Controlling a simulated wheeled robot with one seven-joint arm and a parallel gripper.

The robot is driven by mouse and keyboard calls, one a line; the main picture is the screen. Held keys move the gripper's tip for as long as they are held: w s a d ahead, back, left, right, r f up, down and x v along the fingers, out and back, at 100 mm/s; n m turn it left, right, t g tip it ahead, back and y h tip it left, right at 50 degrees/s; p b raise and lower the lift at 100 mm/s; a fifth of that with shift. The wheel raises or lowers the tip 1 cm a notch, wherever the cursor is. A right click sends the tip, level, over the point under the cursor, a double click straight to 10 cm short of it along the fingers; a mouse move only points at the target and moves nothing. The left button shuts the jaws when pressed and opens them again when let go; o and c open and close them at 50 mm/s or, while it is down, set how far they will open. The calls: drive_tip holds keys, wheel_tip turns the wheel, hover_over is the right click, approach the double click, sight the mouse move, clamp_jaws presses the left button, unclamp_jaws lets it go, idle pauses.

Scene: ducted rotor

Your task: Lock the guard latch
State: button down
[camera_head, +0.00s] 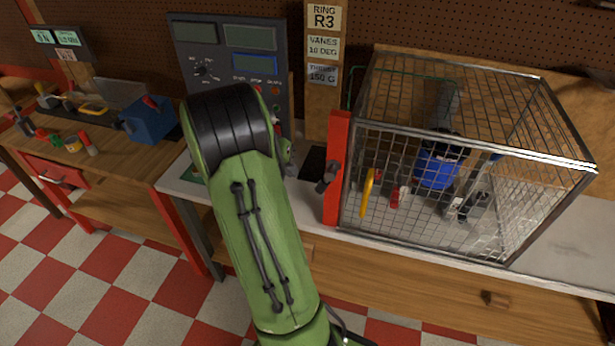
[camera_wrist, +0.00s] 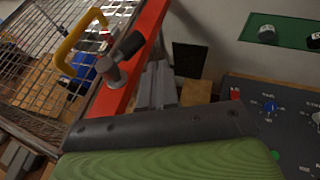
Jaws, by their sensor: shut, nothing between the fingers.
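The guard is a wire mesh cage (camera_head: 450,150) with a red upright strip (camera_head: 338,150) on its left edge. The latch (camera_head: 328,178) is a dark knob and lever on that strip. In the wrist view the latch (camera_wrist: 120,62) shows as a grey pivot with a black-ended lever lying across the red strip (camera_wrist: 150,22). A yellow handle (camera_wrist: 72,45) is on the cage front and also shows in the head view (camera_head: 366,195). My gripper (camera_wrist: 156,85) is shut and empty, close beside the strip and the latch, apparently not touching. My arm hides it in the head view.
A blue motor (camera_head: 438,172) and small parts are inside the cage. A grey meter panel (camera_head: 232,60) stands behind my arm; its knobs (camera_wrist: 268,105) are at the right in the wrist view. A wooden label post (camera_head: 322,75) is behind the strip.

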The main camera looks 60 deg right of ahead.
sight(324, 183)
drive_tip(key=s+d+f, duration=0.3)
drive_tip(key=s+f, duration=0.1)
drive_tip(key=shift+s+p, duration=0.15)
drive_tip(key=shift+p, duration=0.25)
drive_tip(key=shift+a+f, duration=0.1)
